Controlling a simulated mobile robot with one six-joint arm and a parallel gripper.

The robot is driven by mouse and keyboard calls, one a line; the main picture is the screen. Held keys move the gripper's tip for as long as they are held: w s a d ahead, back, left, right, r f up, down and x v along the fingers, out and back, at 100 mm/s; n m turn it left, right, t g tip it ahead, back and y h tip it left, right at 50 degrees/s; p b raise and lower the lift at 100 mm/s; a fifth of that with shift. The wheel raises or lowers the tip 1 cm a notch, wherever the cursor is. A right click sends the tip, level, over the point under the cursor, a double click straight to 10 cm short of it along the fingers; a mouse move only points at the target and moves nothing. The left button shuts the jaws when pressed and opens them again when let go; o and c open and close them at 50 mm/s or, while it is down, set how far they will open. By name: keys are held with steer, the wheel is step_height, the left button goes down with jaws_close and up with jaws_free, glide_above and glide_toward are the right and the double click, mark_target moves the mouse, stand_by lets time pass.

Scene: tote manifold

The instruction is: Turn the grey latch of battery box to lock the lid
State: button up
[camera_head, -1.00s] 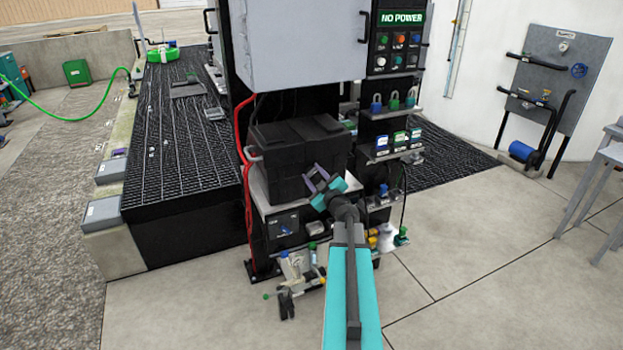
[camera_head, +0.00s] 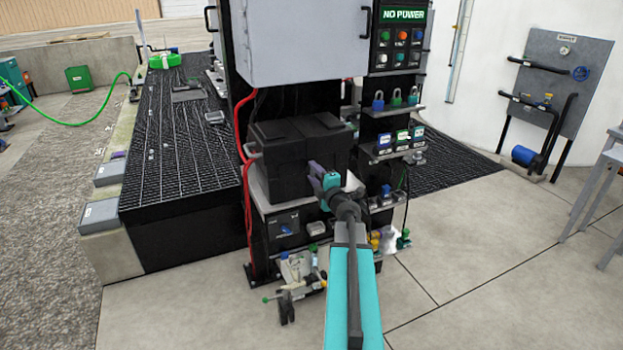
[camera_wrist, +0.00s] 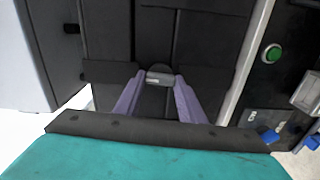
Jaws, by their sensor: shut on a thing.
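The battery box (camera_head: 283,160) is a black case with a black lid, standing on a light shelf of the dark cabinet. Its front also fills the middle of the wrist view (camera_wrist: 205,45). The grey latch (camera_wrist: 160,76) is a small block on the box front, seen between the fingertips in the wrist view. My gripper (camera_wrist: 158,85) has purple fingers, closed in on the latch from both sides. In the head view my gripper (camera_head: 316,178) is at the right part of the box front, and the latch is hidden there.
Red cables (camera_head: 246,170) run down left of the box. Padlocks (camera_head: 395,100) and small blue-and-white boxes (camera_head: 400,140) sit on shelves to the right. A grey cabinet (camera_head: 300,45) hangs above. Small parts (camera_head: 298,275) stand low in front.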

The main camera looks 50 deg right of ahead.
steer(key=shift+w+a+r+n, duration=0.15)
steer(key=shift+n, duration=0.35)
steer(key=o, duration=1)
steer(key=shift+o, duration=0.2)
steer(key=shift+s, duration=0.2)
steer(key=v, duration=0.8)
steer(key=shift+s+p, duration=0.35)
steer(key=shift+p, duration=0.05)
steer(key=s+p, duration=0.1)
steer(key=p, duration=0.2)
steer(key=shift+a, duration=0.3)
